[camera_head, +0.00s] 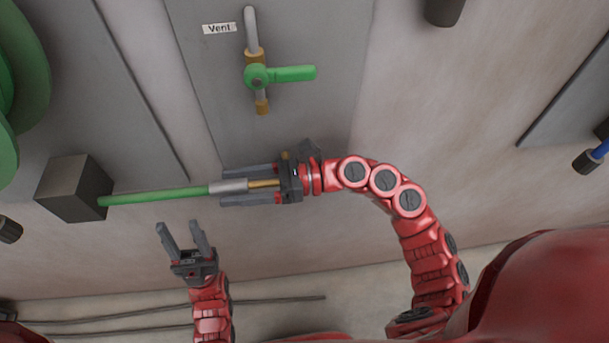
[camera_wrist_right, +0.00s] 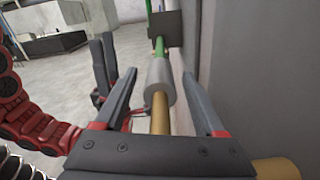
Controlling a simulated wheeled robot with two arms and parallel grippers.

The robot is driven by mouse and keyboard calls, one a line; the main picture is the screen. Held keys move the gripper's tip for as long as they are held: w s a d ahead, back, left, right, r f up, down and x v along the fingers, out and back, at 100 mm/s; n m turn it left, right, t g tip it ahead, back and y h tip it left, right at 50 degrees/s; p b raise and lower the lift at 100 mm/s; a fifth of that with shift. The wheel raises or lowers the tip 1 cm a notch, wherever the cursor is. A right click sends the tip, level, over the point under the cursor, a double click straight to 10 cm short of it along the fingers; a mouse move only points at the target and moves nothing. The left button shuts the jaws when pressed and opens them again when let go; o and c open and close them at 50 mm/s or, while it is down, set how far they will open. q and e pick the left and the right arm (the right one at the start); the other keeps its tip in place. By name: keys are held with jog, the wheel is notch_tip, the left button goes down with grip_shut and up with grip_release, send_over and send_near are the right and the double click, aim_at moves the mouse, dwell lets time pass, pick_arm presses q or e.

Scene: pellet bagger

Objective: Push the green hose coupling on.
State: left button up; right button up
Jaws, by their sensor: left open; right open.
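The green hose (camera_head: 155,196) runs from a dark box to a silver coupling (camera_head: 229,187). A thin brass piece (camera_head: 263,184) continues from the coupling toward my right gripper's palm; I cannot tell whether it belongs to the coupling. My right gripper (camera_head: 224,187) is open, one finger on each side of the brass piece and coupling. In the right wrist view the coupling (camera_wrist_right: 160,76) lies between the fingers, with gaps on both sides, and the hose (camera_wrist_right: 160,47) is beyond it. My left gripper (camera_head: 179,227) is open and empty, just below the hose.
The dark box (camera_head: 74,188) is at the hose's left end. Above is a pipe labelled Vent (camera_head: 219,28) with a green lever valve (camera_head: 293,73) and a brass end (camera_head: 262,107). A green reel-like shape (camera_head: 30,65) is at upper left.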

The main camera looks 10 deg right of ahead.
jog(key=d+b, duration=0.2)
jog(key=d, duration=1.2)
jog(key=shift+s, duration=0.2)
jog(key=shift+d, duration=0.1)
